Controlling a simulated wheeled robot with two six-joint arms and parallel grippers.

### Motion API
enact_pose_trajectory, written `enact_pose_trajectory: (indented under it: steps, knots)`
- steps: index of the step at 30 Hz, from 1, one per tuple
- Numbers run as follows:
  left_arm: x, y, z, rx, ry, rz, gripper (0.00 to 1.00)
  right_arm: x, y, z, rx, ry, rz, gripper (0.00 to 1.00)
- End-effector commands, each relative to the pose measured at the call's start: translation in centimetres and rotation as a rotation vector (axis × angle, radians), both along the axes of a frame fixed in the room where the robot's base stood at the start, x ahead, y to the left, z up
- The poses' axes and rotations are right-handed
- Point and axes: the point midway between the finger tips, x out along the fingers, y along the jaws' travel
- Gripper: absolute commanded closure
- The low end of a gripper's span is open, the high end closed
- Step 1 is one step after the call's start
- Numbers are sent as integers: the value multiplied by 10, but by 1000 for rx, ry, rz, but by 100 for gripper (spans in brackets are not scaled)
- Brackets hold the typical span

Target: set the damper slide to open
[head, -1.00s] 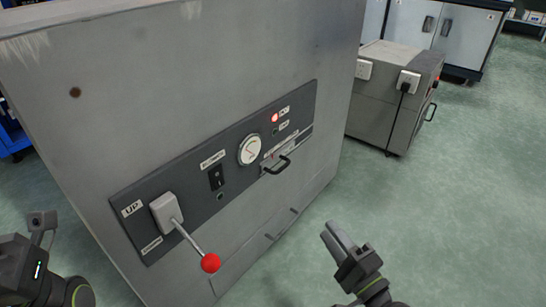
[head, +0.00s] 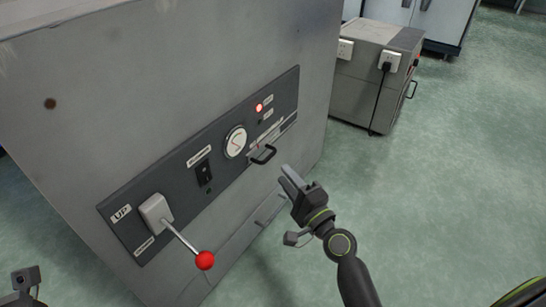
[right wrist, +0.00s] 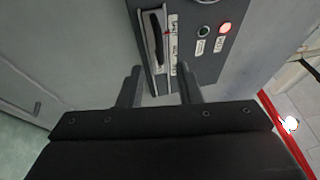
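The damper slide is a plate with a black bar handle (head: 263,155), set in the dark control panel (head: 225,195) on the grey cabinet. In the right wrist view the handle (right wrist: 155,38) lies ahead of my fingers, beside a scale strip with a red mark; its lettering is too small to read. My right gripper (head: 287,172) is just right of and below the handle in the head view. In the right wrist view its fingers (right wrist: 160,82) are apart with nothing between them. Only a wrist part of my left arm shows at the bottom left; its fingers are out of frame.
A lever with a red knob (head: 205,260) sticks out from the panel's lower left. A black switch (head: 203,173), a round gauge (head: 235,142) and a lit red lamp (head: 259,108) are also there. A grey box (head: 358,95) stands behind; floor at right is clear.

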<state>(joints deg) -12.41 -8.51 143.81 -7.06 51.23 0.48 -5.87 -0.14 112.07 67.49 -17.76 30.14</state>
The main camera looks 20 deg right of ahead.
Motion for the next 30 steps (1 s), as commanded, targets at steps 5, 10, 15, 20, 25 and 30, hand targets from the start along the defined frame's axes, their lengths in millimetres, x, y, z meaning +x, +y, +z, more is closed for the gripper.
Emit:
enact_pose_trajectory:
  steps: [5,10,15,20,25,30]
  knots:
    - [-4,0,-3,14,24,15,64,34,10,7,1,-2,1,68]
    - [-5,0,-4,16,25,15,64,55,15,9,2,0,1,68]
    - [-5,0,-3,17,26,14,64,64,18,10,0,0,0,68]
    - [-5,0,-3,16,25,14,64,66,18,11,0,0,0,68]
    - [-5,0,-3,16,25,14,64,65,18,11,0,0,0,72]
    - [-5,0,-3,16,25,14,64,65,18,11,0,0,0,95]
